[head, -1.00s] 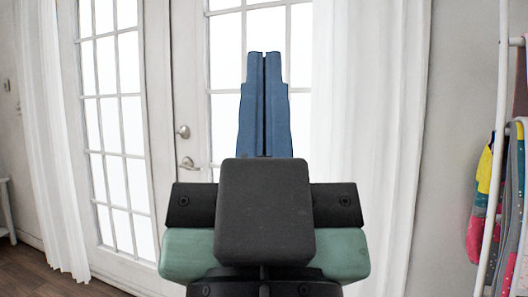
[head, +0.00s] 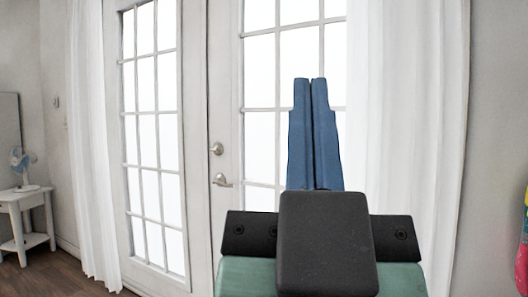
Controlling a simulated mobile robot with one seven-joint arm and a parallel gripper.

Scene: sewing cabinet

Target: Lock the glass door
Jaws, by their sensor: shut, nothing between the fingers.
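The white glass door (head: 202,120) stands ahead, made of two paned leaves that look closed. On the right leaf, near the middle seam, a round lock knob (head: 216,149) sits above a lever handle (head: 222,181). My gripper (head: 310,80) points up and forward with its two blue fingers together and nothing between them. In the picture it is to the right of the lock and handle, in front of the right leaf's panes, and apart from the lock. Whether the lock is turned cannot be told.
White curtains hang at the left (head: 92,150) and at the right (head: 405,120) of the door. A small white table (head: 22,200) with a blue fan (head: 22,160) stands at the far left. Colourful cloth (head: 524,250) shows at the right edge. The wooden floor (head: 70,278) at left is clear.

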